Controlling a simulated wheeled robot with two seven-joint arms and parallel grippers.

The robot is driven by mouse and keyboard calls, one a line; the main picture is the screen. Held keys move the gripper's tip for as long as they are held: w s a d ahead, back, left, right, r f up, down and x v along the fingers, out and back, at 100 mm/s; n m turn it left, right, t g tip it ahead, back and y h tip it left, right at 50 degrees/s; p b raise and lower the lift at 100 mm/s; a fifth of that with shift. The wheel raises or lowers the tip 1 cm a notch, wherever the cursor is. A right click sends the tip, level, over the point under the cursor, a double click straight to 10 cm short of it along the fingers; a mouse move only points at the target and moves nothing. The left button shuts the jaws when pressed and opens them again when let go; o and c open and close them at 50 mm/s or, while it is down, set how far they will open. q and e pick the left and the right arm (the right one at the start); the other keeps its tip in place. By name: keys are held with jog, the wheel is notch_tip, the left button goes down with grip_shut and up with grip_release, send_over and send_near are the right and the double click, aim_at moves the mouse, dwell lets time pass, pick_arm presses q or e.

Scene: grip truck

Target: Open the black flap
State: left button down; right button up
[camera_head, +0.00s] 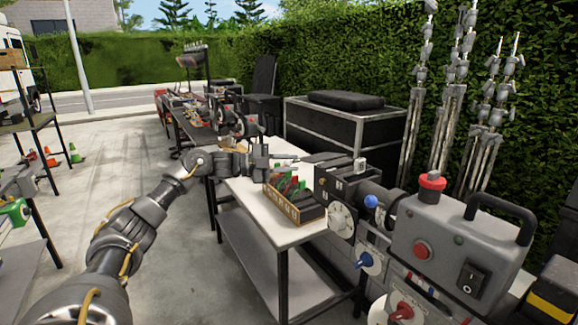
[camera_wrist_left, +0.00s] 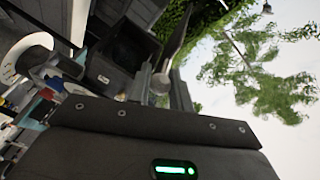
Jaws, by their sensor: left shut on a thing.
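The black flap (camera_head: 325,157) is a thin dark plate at the top of the black box-shaped camera front (camera_head: 330,187) on the white-topped table. It sticks out to the left, about level. My left gripper (camera_head: 288,157) is at the flap's left end, shut on it. In the left wrist view, the gripper's two fingers (camera_wrist_left: 163,88) close around a thin bar, seemingly the flap (camera_wrist_left: 177,38) seen edge-on. The black camera front (camera_wrist_left: 122,56) shows just left of it there. My right gripper is not in view.
A tray (camera_head: 285,205) of small coloured items stands on the table (camera_head: 243,187) below my gripper. A grey control box (camera_head: 445,240) with a red button is at the right front. A black case (camera_head: 340,125) stands behind. Open floor lies at left.

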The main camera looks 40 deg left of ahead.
pick_arm(q)
jog(key=shift+r+m, duration=0.25)
jog(key=shift+m, duration=0.05)
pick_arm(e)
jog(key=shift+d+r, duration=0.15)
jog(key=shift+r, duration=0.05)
pick_arm(q)
jog(key=c, duration=1.3)
grip_release()
jog(key=b+v, duration=0.3)
jog(key=v, duration=0.7)
jog(key=shift+s+a+b, duration=0.25)
jog(key=shift+b, duration=0.1)
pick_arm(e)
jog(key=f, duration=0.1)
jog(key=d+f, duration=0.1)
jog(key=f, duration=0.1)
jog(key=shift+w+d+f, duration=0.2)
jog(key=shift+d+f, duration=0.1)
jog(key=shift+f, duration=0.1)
pick_arm(q)
jog(key=shift+r, duration=0.1)
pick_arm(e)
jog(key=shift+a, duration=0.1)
